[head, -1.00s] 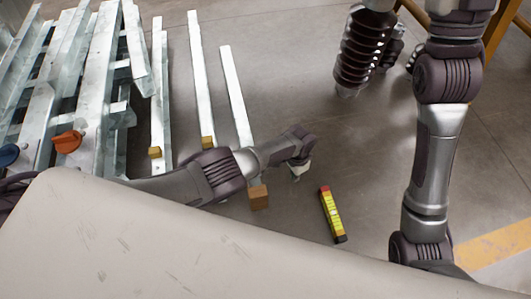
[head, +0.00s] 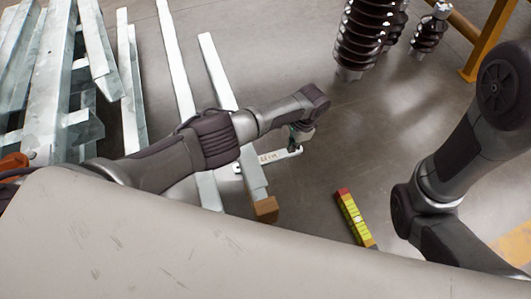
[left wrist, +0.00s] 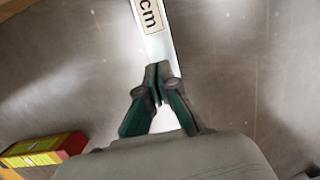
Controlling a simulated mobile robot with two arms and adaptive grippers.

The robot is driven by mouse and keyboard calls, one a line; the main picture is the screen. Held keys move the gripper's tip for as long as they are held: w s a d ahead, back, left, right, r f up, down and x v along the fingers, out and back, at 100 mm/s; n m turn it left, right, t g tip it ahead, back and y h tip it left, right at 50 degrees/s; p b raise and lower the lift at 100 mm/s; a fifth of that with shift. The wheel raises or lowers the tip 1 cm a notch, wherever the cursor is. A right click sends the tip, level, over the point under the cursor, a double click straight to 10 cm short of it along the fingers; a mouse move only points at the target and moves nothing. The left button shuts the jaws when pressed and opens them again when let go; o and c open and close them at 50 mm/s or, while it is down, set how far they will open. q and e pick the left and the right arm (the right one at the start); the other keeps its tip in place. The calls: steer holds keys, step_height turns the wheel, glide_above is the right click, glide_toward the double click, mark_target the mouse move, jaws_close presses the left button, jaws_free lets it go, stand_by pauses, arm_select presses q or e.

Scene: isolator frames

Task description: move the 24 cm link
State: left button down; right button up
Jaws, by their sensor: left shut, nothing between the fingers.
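The link is a flat, pale metal strip (head: 270,157) with a label, which is too small in the head view to read surely. In the left wrist view its label (left wrist: 149,14) shows "cm"; the number is out of frame. The strip's far end lies close to or over a metal bar. My left gripper (head: 297,140) is at the strip's near end. Its green fingers (left wrist: 158,78) are shut, with the strip passing beneath them and nothing seen held. Part of the strip is hidden by the fingers. My right gripper is out of view; only its arm shows.
Metal bars (head: 218,72) lie on the floor, one with a wooden block (head: 266,208) at its end. A galvanized frame stack (head: 40,70) is at left. A yellow level (head: 355,219) lies right of the gripper. Dark ribbed insulators (head: 360,40) stand behind. Floor between is clear.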

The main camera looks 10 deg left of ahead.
mark_target(264, 160)
arm_select(q)
steer(key=s+a, duration=0.1)
steer(key=a, duration=0.1)
steer(key=s+a, duration=0.1)
steer(key=a, duration=0.1)
steer(key=s+a+b, duration=0.1)
steer(key=s+a, duration=0.1)
steer(key=shift+f, duration=0.15)
steer(key=shift+s+a+b, duration=0.4)
steer(key=shift+s+a, duration=0.15)
steer(key=shift+a, duration=0.35)
steer(key=shift+d+f+b, duration=0.1)
steer(key=shift+f+b, duration=0.3)
steer(key=shift+b, duration=0.3)
steer(key=shift+f, duration=0.3)
